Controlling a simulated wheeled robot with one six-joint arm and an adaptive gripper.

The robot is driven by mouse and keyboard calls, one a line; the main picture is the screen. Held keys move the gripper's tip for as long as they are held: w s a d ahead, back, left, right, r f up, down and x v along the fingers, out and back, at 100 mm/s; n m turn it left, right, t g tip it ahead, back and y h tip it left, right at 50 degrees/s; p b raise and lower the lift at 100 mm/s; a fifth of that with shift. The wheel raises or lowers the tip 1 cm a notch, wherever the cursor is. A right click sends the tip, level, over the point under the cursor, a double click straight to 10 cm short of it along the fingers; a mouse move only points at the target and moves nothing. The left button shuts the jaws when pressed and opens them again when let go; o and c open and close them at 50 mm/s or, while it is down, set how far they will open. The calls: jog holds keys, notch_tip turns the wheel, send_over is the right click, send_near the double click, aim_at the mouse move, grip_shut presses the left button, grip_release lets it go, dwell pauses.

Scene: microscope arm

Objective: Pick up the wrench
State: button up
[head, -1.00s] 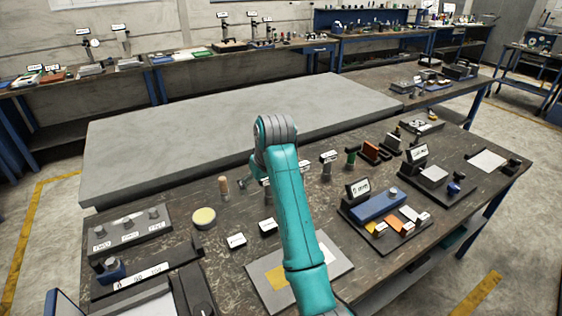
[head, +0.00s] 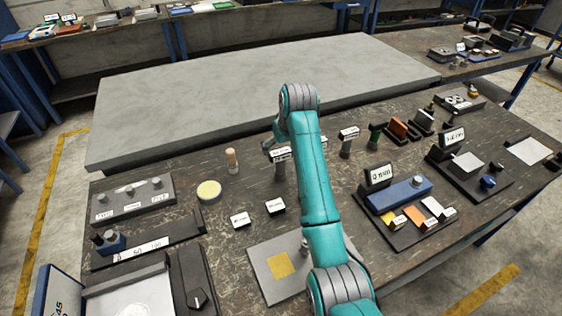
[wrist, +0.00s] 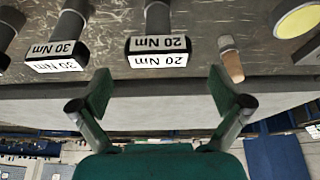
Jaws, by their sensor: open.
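Grey cylindrical tools with white torque labels stand on the dark bench. One reads 20 Nm (wrist: 158,50) and lies just beyond my fingertips in the wrist view. Another reads 30 Nm (wrist: 57,57), to its left. In the head view they seem to be the labelled posts near the arm (head: 280,168) and further right (head: 347,146). I cannot tell for certain which is the wrench. My gripper (wrist: 163,92) is open and empty, with the 20 Nm label between and ahead of its fingers. In the head view the gripper is mostly hidden behind my arm.
A wooden-handled tool (head: 232,161) stands left of the 20 Nm post, near a yellow-topped disc (head: 209,191). A large grey slab (head: 250,85) lies behind. A plate with a yellow square (head: 262,270) and blocks with small labels crowd the front.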

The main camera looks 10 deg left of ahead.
aim_at(281, 152)
jog(key=shift+x, duration=2.4)
jog(key=shift+d+r, duration=0.1)
jog(key=shift+d, duration=0.05)
jog(key=c, duration=1.6)
